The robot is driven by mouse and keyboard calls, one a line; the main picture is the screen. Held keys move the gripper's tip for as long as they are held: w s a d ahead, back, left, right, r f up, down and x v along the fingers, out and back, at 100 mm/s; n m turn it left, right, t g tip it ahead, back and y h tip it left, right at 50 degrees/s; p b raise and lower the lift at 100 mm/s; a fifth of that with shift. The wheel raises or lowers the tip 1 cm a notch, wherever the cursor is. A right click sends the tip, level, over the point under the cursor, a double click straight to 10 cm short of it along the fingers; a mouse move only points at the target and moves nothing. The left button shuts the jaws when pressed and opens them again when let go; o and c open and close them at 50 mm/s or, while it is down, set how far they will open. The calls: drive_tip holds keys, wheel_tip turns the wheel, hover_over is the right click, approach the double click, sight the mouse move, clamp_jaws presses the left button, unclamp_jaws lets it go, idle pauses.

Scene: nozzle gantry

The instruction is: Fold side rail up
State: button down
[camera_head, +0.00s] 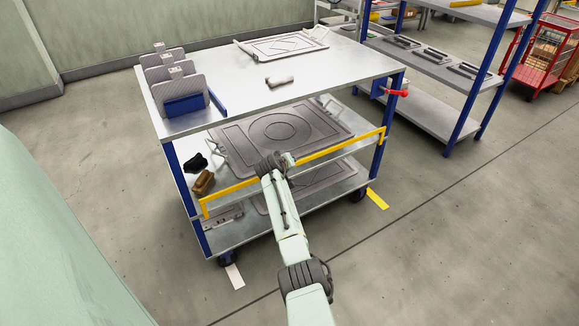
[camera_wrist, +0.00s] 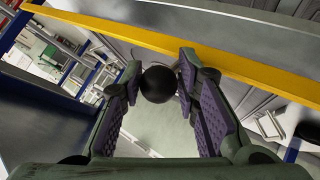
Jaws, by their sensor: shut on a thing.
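The side rail (camera_head: 341,148) is a yellow bar along the front long side of the cart's middle shelf, with short uprights at its ends. It also crosses the upper part of the wrist view (camera_wrist: 240,62). My gripper (camera_head: 273,163) is at about the middle of the rail and hides part of it. In the wrist view my gripper (camera_wrist: 159,76) has its two fingers closed on a round black knob (camera_wrist: 158,86), just below the yellow bar in the picture. How the knob joins the rail is hidden.
The cart (camera_head: 335,78) has blue posts and three metal shelves. A large grey plate (camera_head: 315,135) lies on the middle shelf behind the rail, with a brown brush (camera_head: 204,182) at left. A red-handled part (camera_head: 397,92) sticks out at right. The floor in front is clear.

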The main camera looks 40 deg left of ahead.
drive_tip(key=shift+w+a+r, duration=0.15)
drive_tip(key=shift+w+r, duration=0.35)
drive_tip(key=shift+r, duration=0.2)
drive_tip(key=c, duration=1.7)
unclamp_jaws()
drive_tip(key=o, duration=0.4)
drive_tip(key=shift+w+a+f, duration=0.1)
drive_tip(key=shift+a+f, duration=0.15)
drive_tip(key=shift+f, duration=0.05)
drive_tip(key=shift+a, duration=0.1)
drive_tip(key=shift+s+a, duration=0.2)
drive_tip(key=shift+s, duration=0.25)
drive_tip(key=shift+d+f, duration=0.1)
drive_tip(key=shift+f, duration=0.05)
drive_tip(key=shift+s+d+r, duration=0.25)
drive_tip(key=shift+s, duration=0.1)
drive_tip(key=v, duration=1.1)
drive_tip(key=shift+s+a+r, duration=0.1)
drive_tip(key=shift+a+r, duration=0.05)
drive_tip(key=shift+r, duration=0.05)
